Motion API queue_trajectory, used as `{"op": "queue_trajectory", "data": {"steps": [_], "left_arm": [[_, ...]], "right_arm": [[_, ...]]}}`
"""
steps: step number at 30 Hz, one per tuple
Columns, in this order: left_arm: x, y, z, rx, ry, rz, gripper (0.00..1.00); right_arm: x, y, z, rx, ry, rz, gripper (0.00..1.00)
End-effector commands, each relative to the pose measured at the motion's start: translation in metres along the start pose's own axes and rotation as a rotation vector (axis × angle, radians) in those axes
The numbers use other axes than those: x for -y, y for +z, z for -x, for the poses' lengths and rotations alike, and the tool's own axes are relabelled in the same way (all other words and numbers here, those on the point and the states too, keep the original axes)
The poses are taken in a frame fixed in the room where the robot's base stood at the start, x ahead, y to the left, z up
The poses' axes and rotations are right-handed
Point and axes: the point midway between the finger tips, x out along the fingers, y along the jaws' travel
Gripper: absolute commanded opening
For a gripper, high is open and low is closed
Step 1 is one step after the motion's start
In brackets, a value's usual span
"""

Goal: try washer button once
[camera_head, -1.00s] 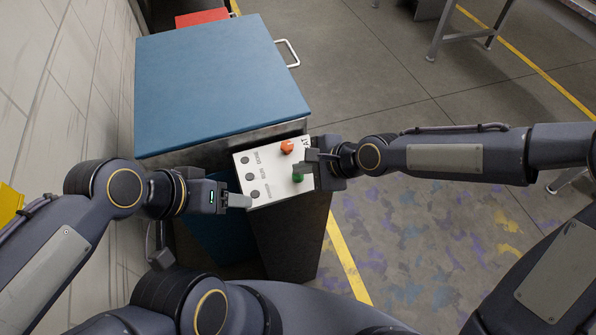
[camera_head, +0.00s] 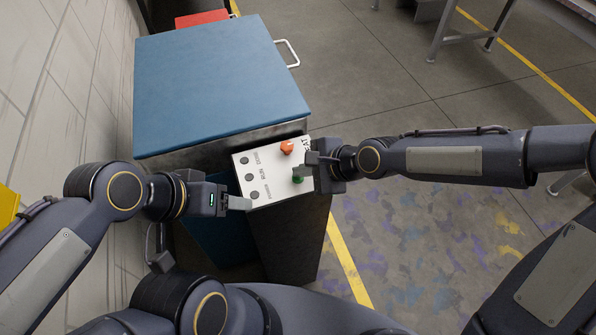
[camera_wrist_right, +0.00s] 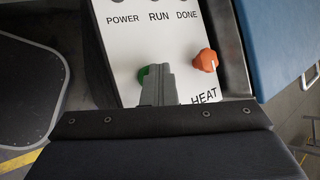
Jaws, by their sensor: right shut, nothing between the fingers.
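The washer (camera_head: 215,80) has a blue lid and a white control panel (camera_head: 265,185) on its near side. The panel carries a green button (camera_head: 298,180), an orange knob (camera_head: 287,147) and several dark round indicators. My right gripper (camera_head: 303,168) is shut and empty, with its fingertips over the green button. In the right wrist view the shut fingers (camera_wrist_right: 160,85) partly cover the green button (camera_wrist_right: 143,74); the orange knob (camera_wrist_right: 205,61) is to their right. Whether the fingertips touch the button cannot be told. My left gripper (camera_head: 238,203) is by the panel's lower left edge; its jaw opening is unclear.
A metal handle (camera_head: 288,53) sticks out at the lid's right side. A red object (camera_head: 203,18) is behind the washer. A wall (camera_head: 60,90) stands close on the left. The floor (camera_head: 400,70) to the right is open, with a table (camera_head: 470,35) farther back.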

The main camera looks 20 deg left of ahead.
Motion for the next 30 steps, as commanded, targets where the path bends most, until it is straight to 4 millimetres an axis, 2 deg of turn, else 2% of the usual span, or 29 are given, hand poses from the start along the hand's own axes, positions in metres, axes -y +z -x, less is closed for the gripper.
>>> {"op": "queue_trajectory", "data": {"steps": [18,30], "left_arm": [[-0.007,-0.008,0.016,0.0,0.0,0.0,0.61],[-0.008,-0.009,0.017,0.0,0.0,0.0,0.61]], "right_arm": [[0.013,0.012,0.018,-0.001,0.002,0.0,0.0],[0.014,0.014,0.019,0.0,0.001,0.0,0.0]]}}
